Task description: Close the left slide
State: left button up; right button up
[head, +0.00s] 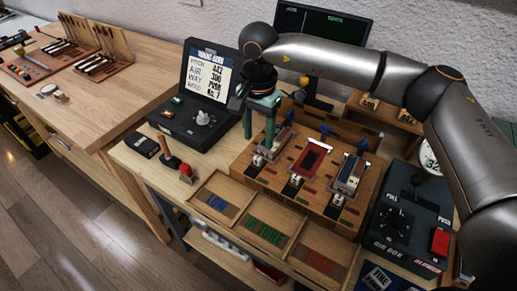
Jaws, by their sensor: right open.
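A wooden action block (243,168) stands on the bench and carries three metal slide units in a row. The left slide (273,147) is a pale metal piece at the block's left side; my gripper partly hides its upper end. The middle unit (311,159) has a red face, and the right unit (350,173) is grey metal. My right gripper (258,140) reaches in from the right and points down with green fingers spread apart. It is open and empty beside the left slide's far-left side; I cannot tell whether it touches. My left gripper is out of view.
A wooden tray (231,222) with labelled compartments lies in front of the block. A black box with a red button (401,225) stands at right. A monitor (318,28) is behind.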

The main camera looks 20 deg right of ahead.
aim_at(258, 156)
notch_tip(258, 156, up, 6)
dwell(0.6)
